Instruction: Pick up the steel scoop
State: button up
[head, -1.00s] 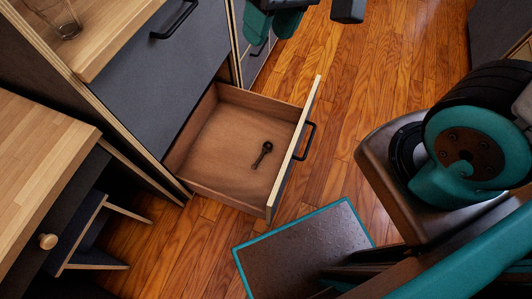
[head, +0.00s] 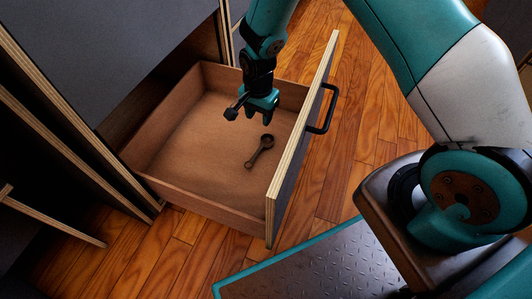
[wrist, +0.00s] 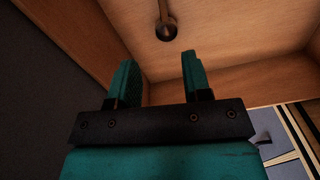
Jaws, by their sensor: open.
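The steel scoop (head: 260,150) is small and dark, with a round end and a short handle. It lies flat on the floor of the open drawer (head: 172,192), right of the middle and near the drawer front. My gripper (head: 260,118) points down over the drawer, above and just behind the scoop in the head view, and is apart from it. In the wrist view my gripper (wrist: 157,80) has its two teal fingers spread with nothing between them. The scoop (wrist: 166,26) shows at the top of that view, beyond the fingertips, its upper part cut off by the frame.
The drawer front (head: 300,130) with its black handle (head: 326,110) stands close to the right of my gripper. The cabinet (head: 130,60) rises at the left. Wooden floor (head: 350,120) lies clear to the right of the drawer.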

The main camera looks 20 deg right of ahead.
jog(key=b, duration=0.7)
send_near(259, 150)
jog(key=f, duration=0.5)
jog(key=shift+s+d+f, duration=0.15)
jog(key=shift+d, duration=0.05)
jog(key=f+b, duration=0.4)
jog(key=f, duration=0.1)
jog(key=shift+a+f+b, duration=0.15)
jog(key=shift+a+b, duration=0.1)
jog(key=shift+b, duration=0.15)
jog(key=shift+c, duration=0.3)
grip_shut()
